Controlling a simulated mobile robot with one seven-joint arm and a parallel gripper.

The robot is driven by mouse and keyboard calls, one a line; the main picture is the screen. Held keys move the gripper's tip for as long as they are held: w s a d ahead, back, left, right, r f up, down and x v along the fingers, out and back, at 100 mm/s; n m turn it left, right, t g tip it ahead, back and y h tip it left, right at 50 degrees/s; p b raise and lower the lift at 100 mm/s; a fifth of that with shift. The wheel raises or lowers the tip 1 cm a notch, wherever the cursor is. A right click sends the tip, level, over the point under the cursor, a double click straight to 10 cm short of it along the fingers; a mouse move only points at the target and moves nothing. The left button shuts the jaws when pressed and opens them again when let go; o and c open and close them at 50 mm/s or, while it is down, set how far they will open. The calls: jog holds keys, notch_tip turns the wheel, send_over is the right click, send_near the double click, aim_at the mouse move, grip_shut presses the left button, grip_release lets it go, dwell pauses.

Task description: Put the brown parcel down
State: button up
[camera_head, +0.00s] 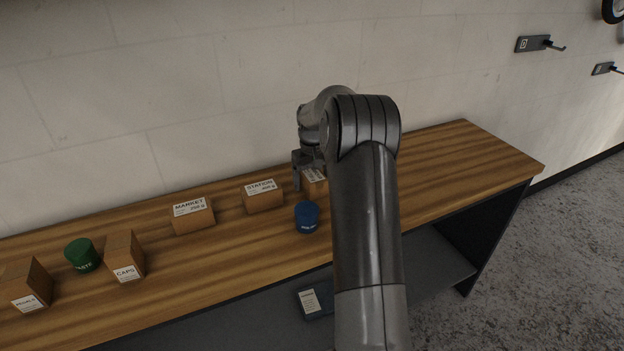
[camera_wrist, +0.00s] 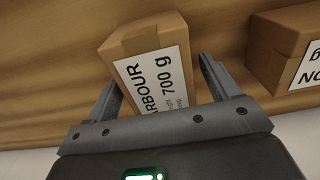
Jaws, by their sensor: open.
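A brown parcel (camera_wrist: 150,62) with a white label ending in "RBOUR 700 g" stands between the two fingers of my gripper (camera_wrist: 158,82) in the wrist view. The fingers are spread, with visible gaps beside the parcel. In the head view, the same parcel (camera_head: 314,180) shows on the wooden bench (camera_head: 440,170), partly hidden behind my arm. My gripper (camera_head: 309,172) is lowered over it at the back of the bench. Whether the parcel's underside fully touches the wood is hidden.
The STATION parcel (camera_head: 263,196) stands close on the left, with the MARKET parcel (camera_head: 193,216) beyond. A blue tin (camera_head: 307,217) is in front. A CAPO parcel (camera_head: 125,258), green tin (camera_head: 82,255) and another parcel (camera_head: 27,287) stand farther left. The bench's right end looks clear.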

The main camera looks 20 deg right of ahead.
aim_at(312, 173)
notch_tip(312, 173, up, 12)
jog(key=s+a+r+t, duration=0.1)
jog(key=s+a+r, duration=0.6)
jog(key=r, duration=0.1)
jog(key=s+a+r+t, duration=0.2)
jog(key=s+a, duration=0.3)
jog(key=s, duration=0.6)
jog(key=s+a+r+t, duration=0.1)
jog(key=s+a, duration=0.4)
jog(key=s, duration=0.5)
jog(key=s+a+f+t, duration=0.1)
jog(key=s+a+f, duration=0.2)
jog(key=s, duration=0.8)
notch_tip(312, 173, down, 2)
jog(key=shift+f+t, duration=0.1)
jog(key=shift+t, duration=0.2)
